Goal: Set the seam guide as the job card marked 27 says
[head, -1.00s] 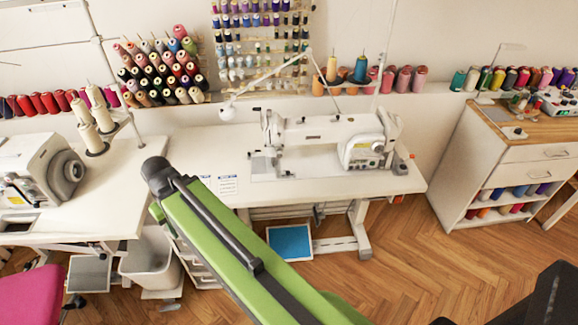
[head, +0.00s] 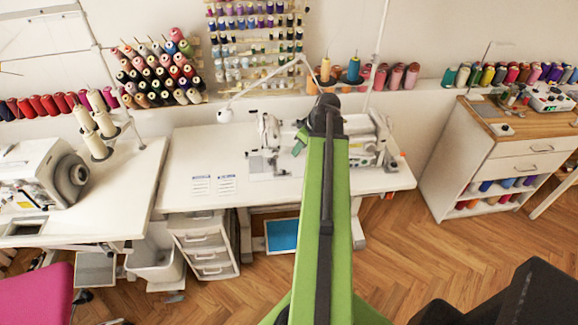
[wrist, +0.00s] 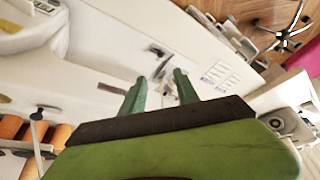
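The white sewing machine (head: 278,150) stands on the white table, partly hidden behind my arm in the head view. It also shows at the upper left of the wrist view (wrist: 30,25). Two printed cards, a left one (head: 200,186) and a right one (head: 227,184), lie flat on the table left of the machine. Their numbers are too small to read. They also show near my fingers in the wrist view. My gripper (wrist: 160,76) is open and empty, its two green fingers apart above the table by the machine. I cannot make out the seam guide clearly.
A thin lamp arm (head: 262,82) reaches over the table behind the machine. Another machine (head: 38,172) stands on the left table, with thread cones behind it. A wooden-topped cabinet (head: 505,125) is at the right. The table's front left part is clear.

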